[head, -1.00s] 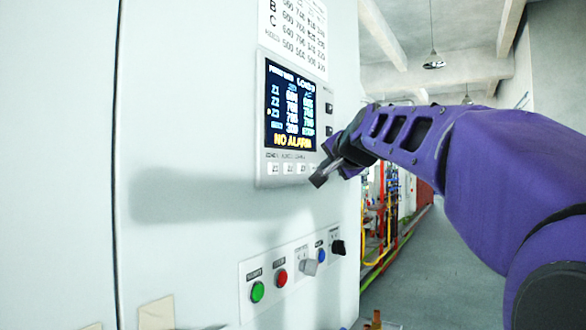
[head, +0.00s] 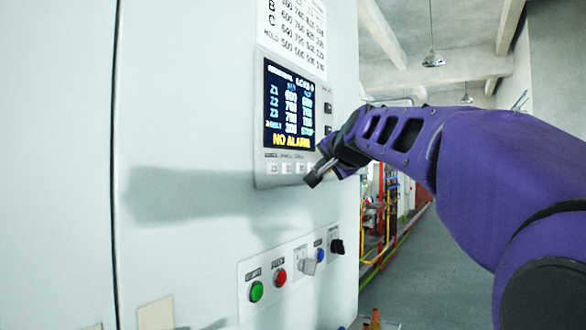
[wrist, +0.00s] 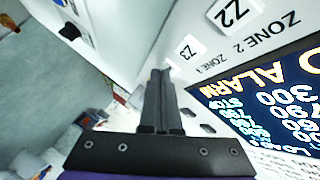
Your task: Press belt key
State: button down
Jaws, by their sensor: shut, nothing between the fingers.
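The control panel has a dark screen (head: 290,106) reading "NO ALARM", with a row of small white keys under it. A small yellow mark shows beside the screen's lowest row, which seems to read BELT. In the wrist view, the Z2 key (wrist: 235,13) and Z3 key (wrist: 187,49) show clearly. The shut fingers also show in the wrist view (wrist: 160,74). I cannot tell whether they touch the key.
Side keys (head: 328,107) sit right of the screen. The aisle floor (head: 425,270) at right is open.

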jog(key=shift+d+f, duration=0.1)
jog(key=shift+s+d+b, duration=0.35)
jog(key=shift+s+d, duration=0.1)
jog(key=shift+d, duration=0.05)
dwell(0.3)
jog(key=shift+s+d+b, duration=0.5)
jog(key=shift+s+d, duration=0.25)
jog(key=shift+d, duration=0.3)
jog(key=shift+s+d+b, duration=0.5)
jog(key=shift+s+d, duration=0.25)
jog(key=shift+d, duration=0.25)
